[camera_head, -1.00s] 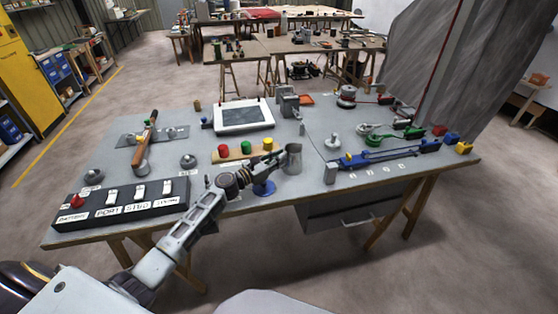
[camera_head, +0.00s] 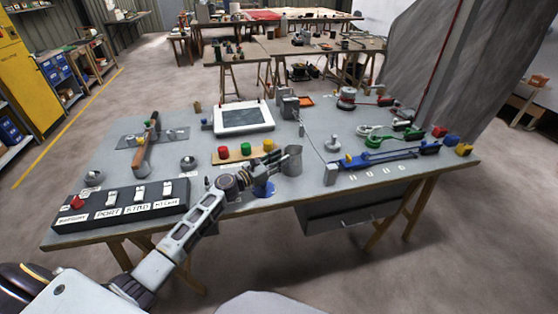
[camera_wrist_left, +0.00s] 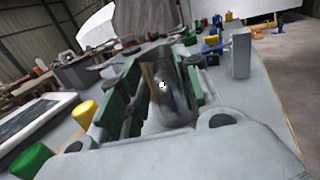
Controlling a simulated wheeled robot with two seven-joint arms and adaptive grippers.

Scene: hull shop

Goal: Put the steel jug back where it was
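The steel jug (camera_head: 293,160) stands upright on the grey workbench (camera_head: 330,205), near its front edge and right of the blue round stand. In the left wrist view the jug (camera_wrist_left: 167,88) is between the green-padded fingers of my left gripper (camera_wrist_left: 155,95), with a narrow gap seen on its left side. My left gripper (camera_head: 284,160) reaches the jug from the left in the head view; its fingers look open around the jug. The lower part of the jug is partly hidden by the gripper in the wrist view. My right gripper is not in view.
A wooden rack with red, green and yellow knobs (camera_head: 245,153) is just behind my left gripper. The blue stand (camera_head: 263,189) is under it. A black switch box (camera_head: 120,205) lies left. A grey post (camera_head: 331,174) and blue rail (camera_head: 390,154) stand right of the jug.

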